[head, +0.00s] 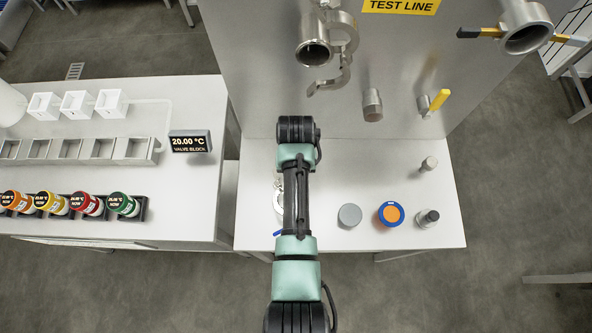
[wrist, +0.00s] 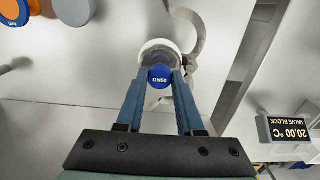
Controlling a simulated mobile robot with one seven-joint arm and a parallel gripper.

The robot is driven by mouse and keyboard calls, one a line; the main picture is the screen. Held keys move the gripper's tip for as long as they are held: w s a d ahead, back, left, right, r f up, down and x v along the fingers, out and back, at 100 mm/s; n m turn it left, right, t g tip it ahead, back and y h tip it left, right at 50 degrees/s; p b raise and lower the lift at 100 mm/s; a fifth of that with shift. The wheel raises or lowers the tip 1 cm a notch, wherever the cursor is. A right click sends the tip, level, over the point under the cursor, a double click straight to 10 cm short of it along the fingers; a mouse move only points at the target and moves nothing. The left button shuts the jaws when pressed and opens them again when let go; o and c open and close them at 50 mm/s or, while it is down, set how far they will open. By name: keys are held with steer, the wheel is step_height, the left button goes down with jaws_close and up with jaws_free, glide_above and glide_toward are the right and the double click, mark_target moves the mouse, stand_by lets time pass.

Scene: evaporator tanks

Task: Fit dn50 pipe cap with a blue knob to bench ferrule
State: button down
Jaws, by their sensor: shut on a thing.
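In the wrist view, my gripper (wrist: 161,84) is shut on a blue knob (wrist: 161,75) marked DN50, held between its two blue fingers. Beyond the knob is a round metal piece with a pale rim (wrist: 158,46). The knob partly covers it, and I cannot tell whether it is the cap's plate, the bench ferrule or both. A curved metal clamp (wrist: 194,35) lies open beside this round piece.
Right of my arm stand a grey disc (head: 349,215), an orange disc with a blue rim (head: 390,213), a dark-topped fitting (head: 427,218) and a small metal fitting (head: 429,163). An upright panel (head: 390,70) with pipe stubs rises behind. The valve block display (head: 190,142) is left.

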steer(key=shift+f+b, duration=0.6)
steer(key=shift+f, duration=0.15)
steer(key=shift+c, duration=2.3)
jaws_free()
step_height(320, 180, up, 6)
steer(key=p, duration=0.6)
